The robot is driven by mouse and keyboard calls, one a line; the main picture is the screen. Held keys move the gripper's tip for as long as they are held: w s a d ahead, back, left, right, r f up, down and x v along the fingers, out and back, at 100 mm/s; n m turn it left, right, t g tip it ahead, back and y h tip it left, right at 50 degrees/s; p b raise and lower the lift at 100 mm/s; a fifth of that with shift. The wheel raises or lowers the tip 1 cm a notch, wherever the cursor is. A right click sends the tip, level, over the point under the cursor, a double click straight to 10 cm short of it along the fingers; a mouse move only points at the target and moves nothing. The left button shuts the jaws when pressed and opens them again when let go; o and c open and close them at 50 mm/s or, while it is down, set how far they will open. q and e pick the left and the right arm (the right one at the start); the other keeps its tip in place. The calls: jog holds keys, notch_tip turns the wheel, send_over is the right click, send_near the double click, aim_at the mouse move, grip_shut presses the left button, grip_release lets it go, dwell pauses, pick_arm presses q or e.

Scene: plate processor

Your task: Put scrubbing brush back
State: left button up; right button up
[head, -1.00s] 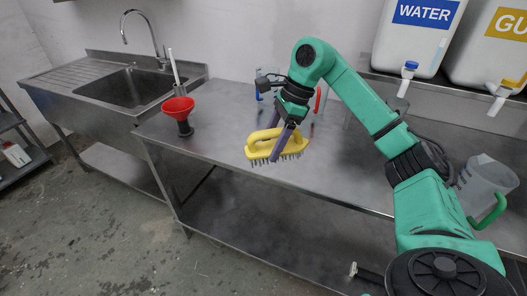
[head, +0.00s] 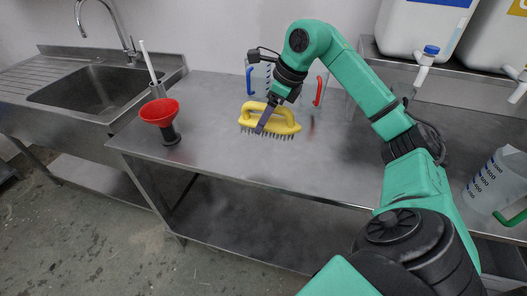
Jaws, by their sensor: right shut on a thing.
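The yellow scrubbing brush (head: 282,123) has a loop handle and dark bristles pointing down. My right gripper (head: 264,122) is shut on its handle and holds it over the steel table (head: 215,150), toward the back middle. I cannot tell whether the bristles touch the table top. My left gripper is not in view.
A red funnel (head: 159,111) on a dark stand is at the table's left end, beside the sink (head: 100,90). Jugs with a blue handle (head: 249,80) and a red handle (head: 319,90) stand behind the brush. A measuring jug (head: 495,182) is at right. The table's front left is clear.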

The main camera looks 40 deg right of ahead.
jog(key=f, duration=0.6)
jog(key=shift+w, duration=0.4)
notch_tip(320, 180, down, 3)
jog(key=shift+r, duration=0.15)
notch_tip(320, 180, down, 2)
jog(key=shift+f, duration=0.25)
jog(key=o, duration=1.2)
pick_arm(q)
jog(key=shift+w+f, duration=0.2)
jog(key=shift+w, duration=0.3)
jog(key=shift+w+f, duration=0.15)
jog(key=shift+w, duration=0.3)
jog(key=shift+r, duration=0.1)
